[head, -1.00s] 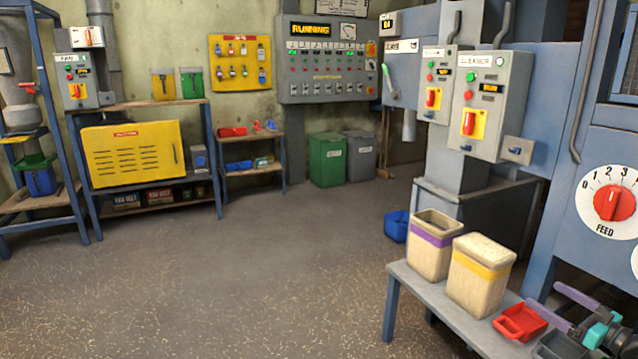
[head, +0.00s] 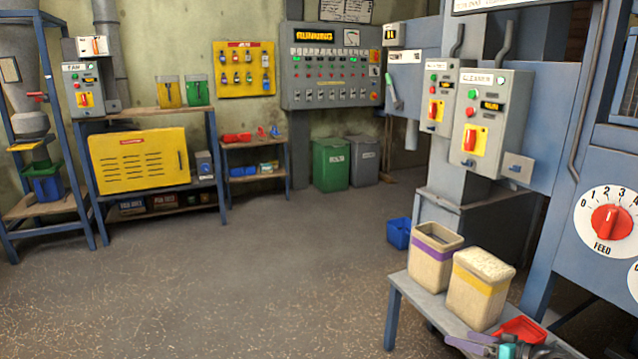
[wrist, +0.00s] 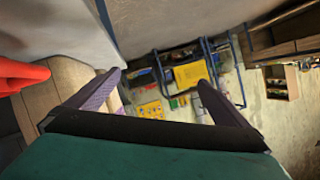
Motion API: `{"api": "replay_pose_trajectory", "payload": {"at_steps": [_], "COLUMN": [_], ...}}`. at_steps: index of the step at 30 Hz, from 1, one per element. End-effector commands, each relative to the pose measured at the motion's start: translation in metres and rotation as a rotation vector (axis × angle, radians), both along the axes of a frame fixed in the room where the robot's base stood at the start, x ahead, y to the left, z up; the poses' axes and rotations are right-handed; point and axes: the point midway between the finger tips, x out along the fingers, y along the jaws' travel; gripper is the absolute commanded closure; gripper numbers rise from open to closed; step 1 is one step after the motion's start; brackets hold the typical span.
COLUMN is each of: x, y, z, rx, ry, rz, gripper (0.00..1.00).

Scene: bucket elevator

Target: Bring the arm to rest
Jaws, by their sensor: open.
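My gripper (head: 464,341) is at the bottom right of the head view, low beside the front of the grey bench (head: 418,293). Part of my arm is cut off by the lower edge. In the wrist view my gripper (wrist: 160,82) has its two purple-grey fingers spread wide apart. Nothing is held between them; only the distant room shows through the gap.
On the bench are a purple-banded bin (head: 433,258), a yellow-banded bin (head: 475,295) and a red scoop (head: 522,329), close behind my gripper. A blue tub (head: 398,233) is on the floor beyond. The floor at the middle and left is clear.

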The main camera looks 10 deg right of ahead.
Motion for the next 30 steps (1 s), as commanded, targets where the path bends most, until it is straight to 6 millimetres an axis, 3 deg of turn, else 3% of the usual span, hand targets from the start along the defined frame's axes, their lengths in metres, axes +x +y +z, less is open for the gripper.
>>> {"api": "replay_pose_trajectory", "payload": {"at_steps": [1, 3, 14, 21, 30], "x": [0.003, 0.005, -0.014, -0.05, -0.113], "y": [0.024, 0.051, 0.183, 0.258, 0.331], "z": [-0.005, -0.019, -0.083, -0.114, -0.14], "rx": [0.019, 0.044, 0.101, 0.08, -0.015], "ry": [0.053, 0.126, 0.509, 0.757, 1.044], "rz": [0.023, 0.046, 0.143, 0.183, 0.203], "gripper": [0.0, 0.0, 0.0, 0.0, 0.0]}}
